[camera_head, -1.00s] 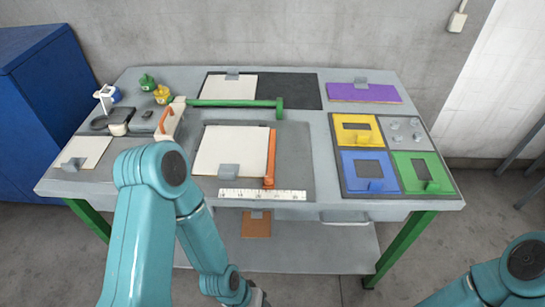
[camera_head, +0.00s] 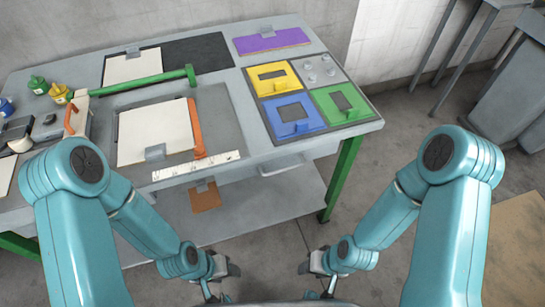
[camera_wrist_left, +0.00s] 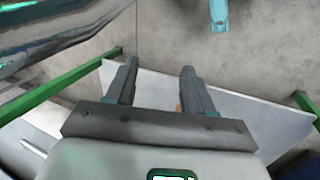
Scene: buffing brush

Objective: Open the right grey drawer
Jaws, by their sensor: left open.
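The right grey drawer (camera_head: 284,160) is under the front edge of the grey worktable, below the blue and yellow plates. Its pale bar handle (camera_head: 283,170) faces me, and the drawer looks shut. My left gripper (camera_head: 221,281) is low in front of the table, apart from the handle. In the left wrist view its two fingers (camera_wrist_left: 158,68) are spread with nothing between them. My right gripper (camera_head: 316,278) is also low in front of the table, right of the left one. Its fingers look spread and empty.
The worktable (camera_head: 240,105) carries a green bar (camera_head: 140,84), a white ruler (camera_head: 195,166) and colored plates. A green leg (camera_head: 343,178) stands at its right corner. A lower shelf (camera_head: 270,205) holds a brown clipboard (camera_head: 205,197).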

